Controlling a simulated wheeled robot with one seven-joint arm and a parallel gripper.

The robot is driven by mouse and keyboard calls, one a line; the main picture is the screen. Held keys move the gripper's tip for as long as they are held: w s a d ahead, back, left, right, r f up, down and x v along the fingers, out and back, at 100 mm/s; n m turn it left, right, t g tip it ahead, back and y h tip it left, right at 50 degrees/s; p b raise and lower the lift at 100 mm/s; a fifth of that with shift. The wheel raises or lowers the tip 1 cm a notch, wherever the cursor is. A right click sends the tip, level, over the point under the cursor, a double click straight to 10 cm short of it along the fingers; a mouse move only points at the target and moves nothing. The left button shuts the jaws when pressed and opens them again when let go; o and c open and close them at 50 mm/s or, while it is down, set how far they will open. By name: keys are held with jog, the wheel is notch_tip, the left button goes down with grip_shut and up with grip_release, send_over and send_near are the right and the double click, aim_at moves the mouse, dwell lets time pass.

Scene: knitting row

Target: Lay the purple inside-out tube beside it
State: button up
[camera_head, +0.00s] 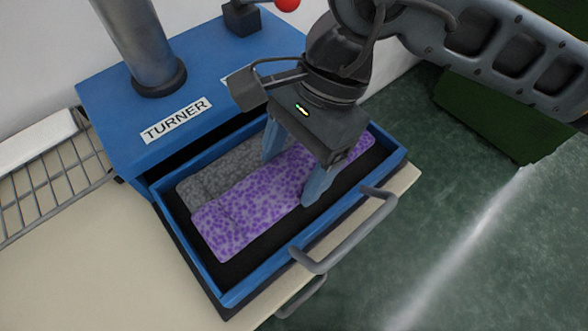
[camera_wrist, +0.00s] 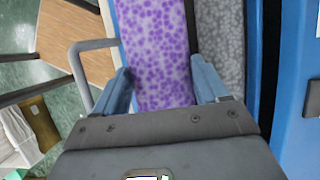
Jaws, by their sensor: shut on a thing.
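The purple speckled tube (camera_head: 248,208) lies lengthwise in the open blue drawer (camera_head: 228,299), beside a grey speckled tube (camera_head: 220,172) on its far side. The two tubes lie side by side, close together. My gripper (camera_head: 287,176) points down over the purple tube, with one blue finger at each long side, shut on it. In the wrist view the purple tube (camera_wrist: 157,45) runs between both fingers, and the grey tube (camera_wrist: 221,40) shows to its right. Part of both tubes is hidden under my gripper in the head view.
The drawer sits in a blue machine labelled TURNER (camera_head: 176,120), with a grey post on top. A grey bar handle (camera_head: 345,235) is on the drawer front. The dark drawer floor is bare along the near side. A wire rack (camera_head: 40,185) stands at left.

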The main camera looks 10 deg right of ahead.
aim_at(299, 167)
notch_tip(299, 167, down, 4)
jog(key=shift+r+p, duration=0.15)
jog(key=shift+p, duration=0.2)
jog(key=shift+f+b, duration=0.65)
jog(key=shift+b, duration=0.45)
jog(key=o, duration=1)
jog(key=shift+r, duration=0.1)
jog(key=r+p, duration=0.1)
jog(key=p, duration=0.2)
jog(key=shift+r, duration=0.35)
jog(key=b+v, duration=0.2)
jog(key=v, duration=0.9)
jog(key=shift+w+d+r, duration=0.15)
jog(key=shift+w+d, duration=0.05)
jog(key=shift+d, duration=0.05)
jog(key=shift+a, duration=0.1)
